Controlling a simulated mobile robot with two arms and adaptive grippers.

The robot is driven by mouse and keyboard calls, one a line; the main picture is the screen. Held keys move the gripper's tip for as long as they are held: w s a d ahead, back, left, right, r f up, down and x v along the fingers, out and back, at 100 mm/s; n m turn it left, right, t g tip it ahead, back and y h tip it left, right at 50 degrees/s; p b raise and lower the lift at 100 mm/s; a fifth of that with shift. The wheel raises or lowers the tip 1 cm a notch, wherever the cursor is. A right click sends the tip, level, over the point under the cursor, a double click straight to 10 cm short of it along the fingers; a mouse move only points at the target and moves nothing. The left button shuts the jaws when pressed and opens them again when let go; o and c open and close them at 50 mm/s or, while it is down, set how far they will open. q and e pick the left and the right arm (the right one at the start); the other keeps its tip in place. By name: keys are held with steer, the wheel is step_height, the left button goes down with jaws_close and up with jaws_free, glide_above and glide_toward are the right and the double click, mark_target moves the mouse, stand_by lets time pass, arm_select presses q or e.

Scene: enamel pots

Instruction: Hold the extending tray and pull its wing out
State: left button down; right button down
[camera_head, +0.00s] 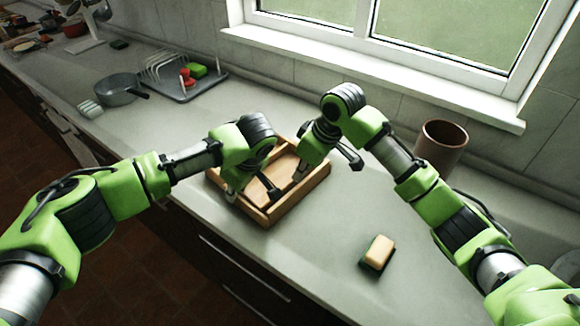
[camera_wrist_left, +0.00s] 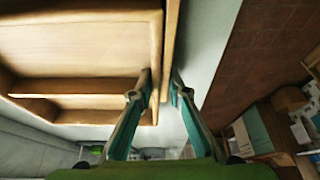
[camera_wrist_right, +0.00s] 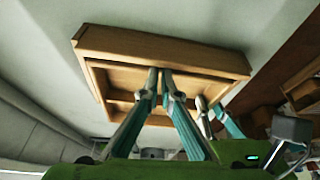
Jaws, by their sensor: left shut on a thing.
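The light wooden extending tray (camera_head: 284,209) lies on the counter, and it also fills the upper part of the left wrist view (camera_wrist_left: 85,50). It shows in the right wrist view as well (camera_wrist_right: 150,45). My left gripper (camera_head: 250,194) is at the tray's near left side; in the left wrist view its fingers (camera_wrist_left: 162,82) stand on both sides of a tray wall, shut on it. My right gripper (camera_head: 300,172) is at the tray's right part. In the right wrist view its fingertips (camera_wrist_right: 160,75) are close together over the tray; whether anything is between them is unclear.
A yellow and green sponge (camera_head: 379,252) lies right of the tray. A brown pot (camera_head: 441,145) stands behind my right arm. A grey dish rack (camera_head: 185,82) and a grey pan (camera_head: 117,90) stand at the back left. The counter in front of the window is mostly free.

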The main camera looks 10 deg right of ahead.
steer(key=s+d, duration=0.1)
steer(key=d, duration=0.1)
steer(key=s+d, duration=0.4)
steer(key=shift+s+f, duration=0.25)
steer(key=shift+s+d+r, duration=0.1)
steer(key=shift+s+d, duration=0.15)
steer(key=shift+s, duration=0.15)
steer(key=shift+w+a, duration=0.1)
